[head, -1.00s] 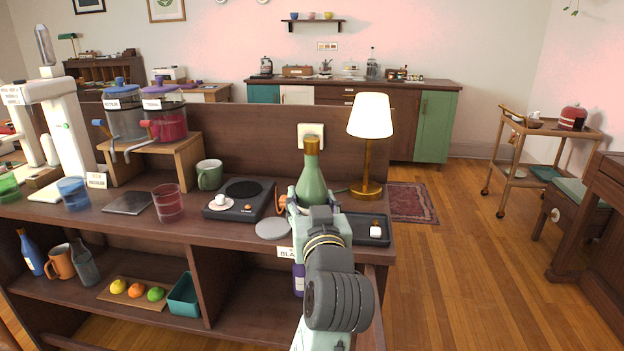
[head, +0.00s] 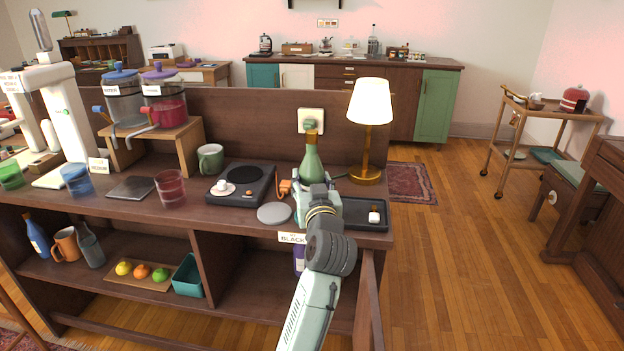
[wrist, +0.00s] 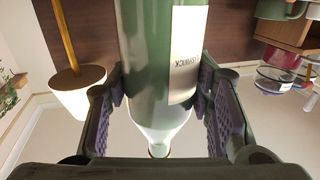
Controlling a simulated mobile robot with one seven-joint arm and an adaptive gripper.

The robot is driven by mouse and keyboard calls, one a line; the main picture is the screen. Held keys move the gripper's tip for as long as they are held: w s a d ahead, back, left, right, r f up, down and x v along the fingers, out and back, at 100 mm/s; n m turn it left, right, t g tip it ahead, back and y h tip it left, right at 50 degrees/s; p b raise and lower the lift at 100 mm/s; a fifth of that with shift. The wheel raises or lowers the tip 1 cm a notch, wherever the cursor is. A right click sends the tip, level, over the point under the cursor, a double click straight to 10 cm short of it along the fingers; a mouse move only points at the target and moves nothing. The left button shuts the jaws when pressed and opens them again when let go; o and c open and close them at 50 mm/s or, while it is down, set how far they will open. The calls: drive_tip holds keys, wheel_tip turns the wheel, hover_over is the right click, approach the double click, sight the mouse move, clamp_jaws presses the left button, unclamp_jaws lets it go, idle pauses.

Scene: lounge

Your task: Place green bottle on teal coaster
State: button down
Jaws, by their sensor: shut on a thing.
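The green bottle (head: 311,165) is upright at the back of the counter, between the hot plate and the lamp. My gripper (head: 315,192) is shut on its body from the front. In the wrist view the bottle (wrist: 155,50) with a pale label stands between the two dark finger pads (wrist: 160,105). Its base is hidden, so I cannot tell whether it touches the counter. A round grey disc (head: 274,213) lies on the counter's front edge, left of my gripper.
The lamp (head: 370,125) stands close to the right of the bottle. A dark tray (head: 348,222) with a small white-bodied item lies to its right front. The hot plate (head: 240,184) with a cup and an orange handle are to the left. The floor (head: 450,260) right of the counter is open.

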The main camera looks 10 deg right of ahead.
drive_tip(key=shift+r, duration=0.1)
drive_tip(key=c, duration=0.8)
unclamp_jaws()
drive_tip(key=shift+f, duration=0.2)
